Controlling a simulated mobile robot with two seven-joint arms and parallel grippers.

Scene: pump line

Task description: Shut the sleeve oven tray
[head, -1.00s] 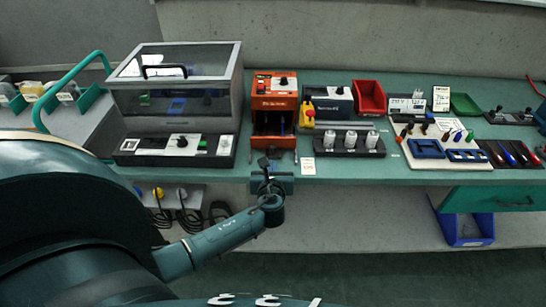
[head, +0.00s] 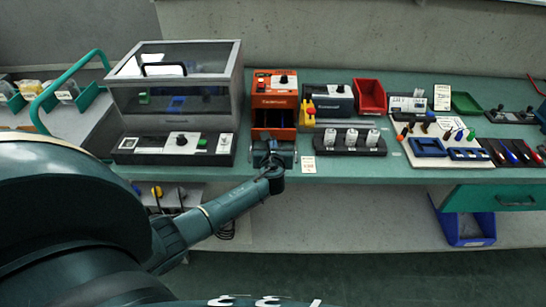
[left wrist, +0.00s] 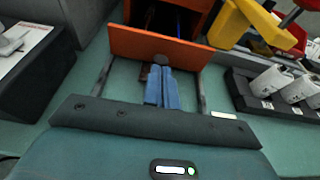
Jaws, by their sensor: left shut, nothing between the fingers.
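The sleeve oven (head: 275,84) is an orange box at the back of the bench, with a knob on its upper front. Its tray's orange front panel (head: 273,134) stands out from the oven body, with a dark opening behind it. In the left wrist view the panel (left wrist: 158,47) shows a dark round knob, and dark and blue items show behind it. My left gripper (left wrist: 162,72) is shut and empty, its blue fingertips at the knob, seemingly touching it. In the head view the gripper (head: 273,152) is in front of the tray. My right gripper is in neither view.
A grey box with a clear lid (head: 178,80) stands left of the oven, with a control panel (head: 172,149) before it. A yellow part (head: 308,113) and a black rack of white cylinders (head: 350,141) are close on the right. The bench edge is just below.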

